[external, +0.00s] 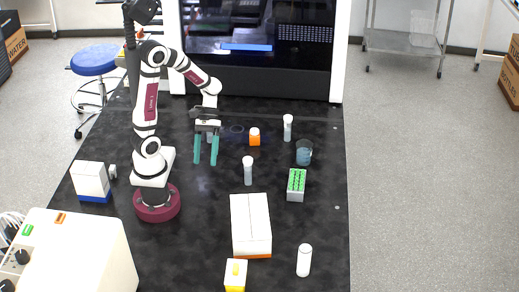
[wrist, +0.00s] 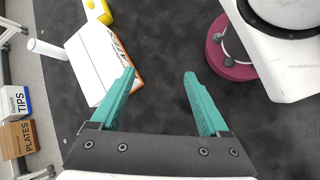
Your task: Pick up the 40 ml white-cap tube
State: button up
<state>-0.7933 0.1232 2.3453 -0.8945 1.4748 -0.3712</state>
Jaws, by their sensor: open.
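Three white-capped tubes stand on the black bench in the external view: one in the middle (external: 248,171), one at the back right (external: 288,128) and one at the front right (external: 304,261). I cannot read their volumes, so I cannot tell which is 40 ml. A white tube (wrist: 47,49) shows at the left of the wrist view, beyond the white box. My gripper (external: 206,162) has teal fingers, is open and empty, and hangs above the bench to the left of the middle tube. In the wrist view my gripper (wrist: 160,75) has only bare bench between its fingers.
A green-topped rack (external: 296,185), a blue beaker (external: 304,153) and an orange item (external: 254,137) stand nearby. The bench left of the middle tube is clear.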

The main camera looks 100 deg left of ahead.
jog(key=w+a+f+n+t+h, duration=0.2)
jog(key=a+n+t, duration=0.25)
jog(key=n, duration=0.25)
jog(key=n+t+y, duration=0.3)
jog(key=n+t, duration=0.4)
jog(key=n, duration=0.4)
send_near(248, 171)
jog(key=x, duration=0.3)
jog(key=w+r+x, duration=0.1)
jog(key=x, duration=0.3)
jog(key=r+x, duration=0.1)
jog(key=x, duration=0.3)
jog(key=shift+w+a+r, duration=0.1)
jog(key=shift+w+a, duration=0.1)
jog(key=shift+a, duration=0.05)
grip_shut()
